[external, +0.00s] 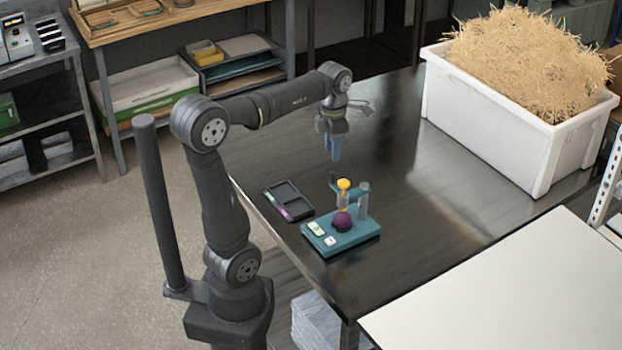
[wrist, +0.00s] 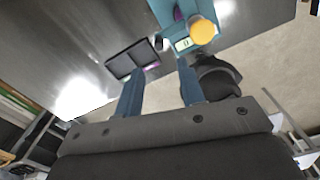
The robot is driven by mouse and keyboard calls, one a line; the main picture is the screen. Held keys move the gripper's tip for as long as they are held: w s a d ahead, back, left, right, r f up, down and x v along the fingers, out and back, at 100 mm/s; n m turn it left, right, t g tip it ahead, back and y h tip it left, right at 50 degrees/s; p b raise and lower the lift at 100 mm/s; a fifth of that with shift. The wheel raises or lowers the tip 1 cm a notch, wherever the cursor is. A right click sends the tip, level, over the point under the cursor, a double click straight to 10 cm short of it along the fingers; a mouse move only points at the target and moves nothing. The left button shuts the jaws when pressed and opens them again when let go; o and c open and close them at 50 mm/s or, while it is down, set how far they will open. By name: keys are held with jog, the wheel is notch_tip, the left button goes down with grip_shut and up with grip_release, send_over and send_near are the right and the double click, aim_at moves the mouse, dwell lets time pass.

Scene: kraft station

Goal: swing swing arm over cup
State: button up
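The teal station base (external: 352,238) stands on the dark table near its front corner. A grey post (external: 364,203) rises from it and carries a teal swing arm (external: 334,188). A yellow knob (external: 343,184) tops the arm, with a grey part below it. A round purple piece (external: 342,221), perhaps the cup, sits on the base under the knob. My gripper (external: 334,157) is above the table, behind the station and apart from it. In the wrist view its blue fingers (wrist: 157,76) are spread and empty; the yellow knob (wrist: 202,31) is up and right of them.
A dark two-compartment tray (external: 288,200) with a purple strip lies left of the station. A white crate (external: 500,125) of straw stands at the back right. A pale board (external: 510,300) is at the front right. The table between station and crate is clear.

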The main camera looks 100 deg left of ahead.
aim_at(332, 172)
notch_tip(332, 172, up, 9)
jog(key=shift+f, duration=0.2)
dwell(0.4)
notch_tip(332, 172, down, 18)
jog(key=shift+r, duration=0.25)
dwell(0.4)
jog(key=shift+f, duration=0.1)
jog(key=shift+w+a+m, duration=0.1)
jog(key=shift+a+m, duration=0.65)
jog(key=shift+m, duration=0.25)
dwell(1.5)
